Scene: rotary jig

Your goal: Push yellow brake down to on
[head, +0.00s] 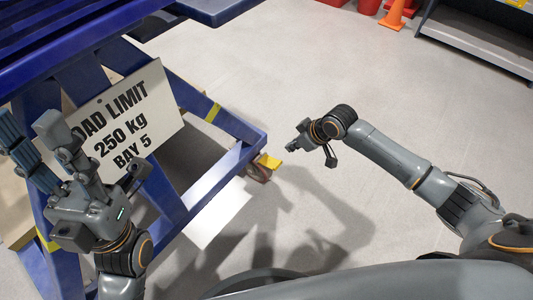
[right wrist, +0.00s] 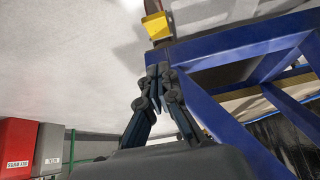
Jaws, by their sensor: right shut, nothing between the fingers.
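The yellow brake (head: 268,161) is a small pedal on a caster (head: 258,174) at the near right corner of the blue frame in the head view. It also shows at the top of the right wrist view (right wrist: 156,26), beside the blue frame. My right gripper (head: 291,148) is close to the right of the brake in the head view, apart from it as far as I can tell. In the right wrist view its fingertips (right wrist: 158,76) are together and empty, with the brake beyond them. My left gripper (head: 30,122) is open, with its fingers spread in front of the frame.
The blue frame (head: 232,122) carries a white load limit sign (head: 140,112). An orange cone (head: 394,15) and red bins (head: 368,5) stand far back, with a grey shelf (head: 470,48) at the upper right. The floor right of the frame is clear.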

